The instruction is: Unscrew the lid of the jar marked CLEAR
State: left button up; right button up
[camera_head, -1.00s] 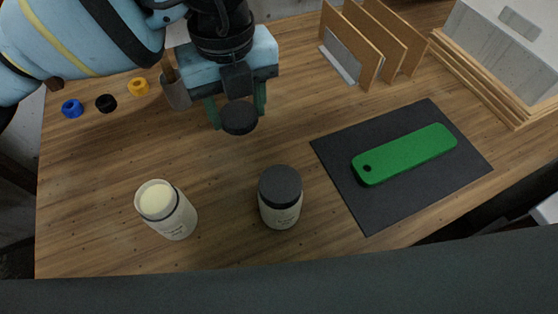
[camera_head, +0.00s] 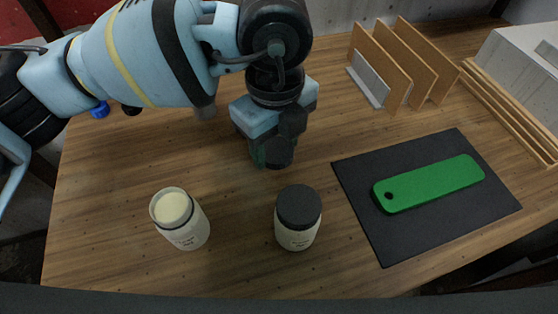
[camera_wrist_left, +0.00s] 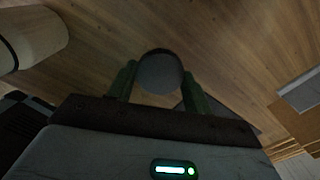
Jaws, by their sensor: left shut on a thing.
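My left gripper (camera_head: 266,153) is shut on a dark round lid (camera_head: 279,152), which it holds above the table behind the jars. The lid also shows between the green fingers in the left wrist view (camera_wrist_left: 160,72). An open white jar (camera_head: 187,232) with cream-coloured contents stands upright at the front left. A second white jar (camera_head: 296,238) stands upright to its right with a dark lid (camera_head: 299,206) on it. Both labels are too small to read, so I cannot tell which says CLEAR. My right gripper is not in view.
A green bar (camera_head: 430,184) lies on a dark mat (camera_head: 400,243) at the right. A wooden rack (camera_head: 410,70) stands behind it, with a pale box (camera_head: 520,70) at the far right. A blue ring (camera_head: 100,110) is partly hidden by my left arm.

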aim_at(276, 173)
pick_arm(q)
jog(key=shift+f, duration=2.65)
jog(key=shift+f, duration=0.1)
jog(key=o, duration=1.1)
notch_tip(276, 173, up, 12)
jog(key=shift+r, duration=0.15)
